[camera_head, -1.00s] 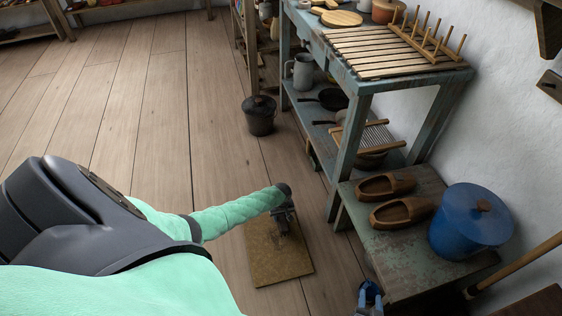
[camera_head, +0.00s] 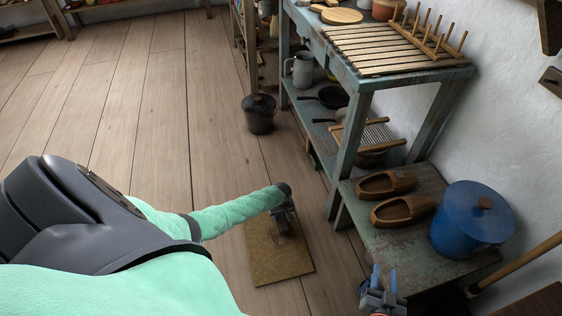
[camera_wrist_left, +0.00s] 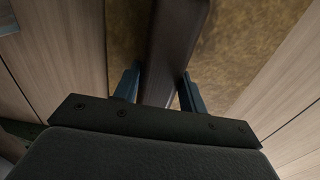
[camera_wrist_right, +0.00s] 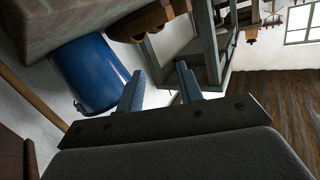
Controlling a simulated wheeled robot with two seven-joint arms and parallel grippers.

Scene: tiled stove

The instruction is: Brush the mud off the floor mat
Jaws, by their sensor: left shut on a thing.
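The floor mat (camera_head: 282,264) is a tan-brown rectangle lying on the plank floor, in the lower middle of the head view. My left gripper (camera_head: 284,222) is over its upper part. In the left wrist view, the left gripper's blue fingers (camera_wrist_left: 160,90) are shut on a dark brown brush (camera_wrist_left: 172,55), with the mat (camera_wrist_left: 240,40) below. The brush's bristles are hidden. I cannot make out separate mud patches on the mat. My right gripper (camera_head: 383,282) is by the low bench; in the right wrist view its fingers (camera_wrist_right: 158,88) are apart with nothing between them.
A low green bench (camera_head: 400,262) holds wooden clogs (camera_head: 403,210) and a blue lidded pot (camera_head: 470,222), close to my right gripper. A taller blue-green table (camera_head: 352,130) stands behind. A dark bucket (camera_head: 260,116) is on the floor. The floor left of the mat is clear.

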